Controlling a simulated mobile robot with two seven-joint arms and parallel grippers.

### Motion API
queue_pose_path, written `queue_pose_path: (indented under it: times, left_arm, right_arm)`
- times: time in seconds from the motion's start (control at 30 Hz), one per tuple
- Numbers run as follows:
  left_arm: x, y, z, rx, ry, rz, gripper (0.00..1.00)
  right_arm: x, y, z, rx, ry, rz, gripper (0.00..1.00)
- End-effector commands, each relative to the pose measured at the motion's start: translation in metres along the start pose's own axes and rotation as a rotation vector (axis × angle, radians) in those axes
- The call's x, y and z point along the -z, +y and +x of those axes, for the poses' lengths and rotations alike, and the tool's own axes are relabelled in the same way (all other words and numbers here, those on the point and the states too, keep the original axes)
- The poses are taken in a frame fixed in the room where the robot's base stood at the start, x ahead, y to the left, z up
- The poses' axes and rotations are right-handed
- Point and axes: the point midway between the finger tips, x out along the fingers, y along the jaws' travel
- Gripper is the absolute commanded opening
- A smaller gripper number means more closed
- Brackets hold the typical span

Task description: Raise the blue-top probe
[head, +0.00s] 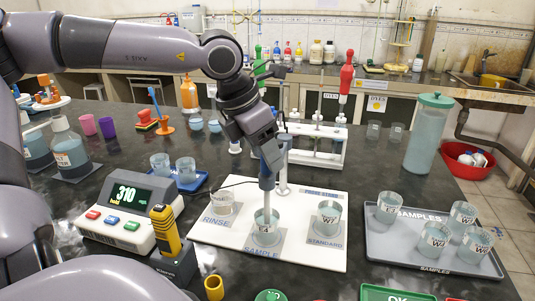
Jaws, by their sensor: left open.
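The blue-top probe (266,184) stands upright with its lower end in a beaker (266,226) on the sample square of the white board (222,244). Its grey-blue top shows just under my left gripper (271,160). My left gripper comes down from above, open, with its fingers at the probe's top. One finger hides part of the other and the upper end of the probe, so I cannot tell if they touch it. My right gripper is not in view.
A rinse beaker (222,205) and a standard beaker (328,216) flank the probe on the board. A slim stand (283,165) rises close behind it.

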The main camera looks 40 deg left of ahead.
Motion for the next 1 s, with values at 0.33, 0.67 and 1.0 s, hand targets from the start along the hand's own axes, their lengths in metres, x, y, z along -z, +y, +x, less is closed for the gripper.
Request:
queue_pose_path:
  times: [0.33, 0.67, 1.0]
  left_arm:
    - [0.000, 0.000, 0.013, 0.000, 0.000, 0.001, 0.52]
    - [0.000, 0.000, 0.013, 0.000, 0.000, 0.000, 0.00]
    - [-0.019, 0.000, -0.030, -0.004, -0.007, 0.000, 0.00]
  right_arm:
    - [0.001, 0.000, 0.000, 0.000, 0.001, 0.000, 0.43]
    - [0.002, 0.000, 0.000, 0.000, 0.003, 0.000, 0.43]
    - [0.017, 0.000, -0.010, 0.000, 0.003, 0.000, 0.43]
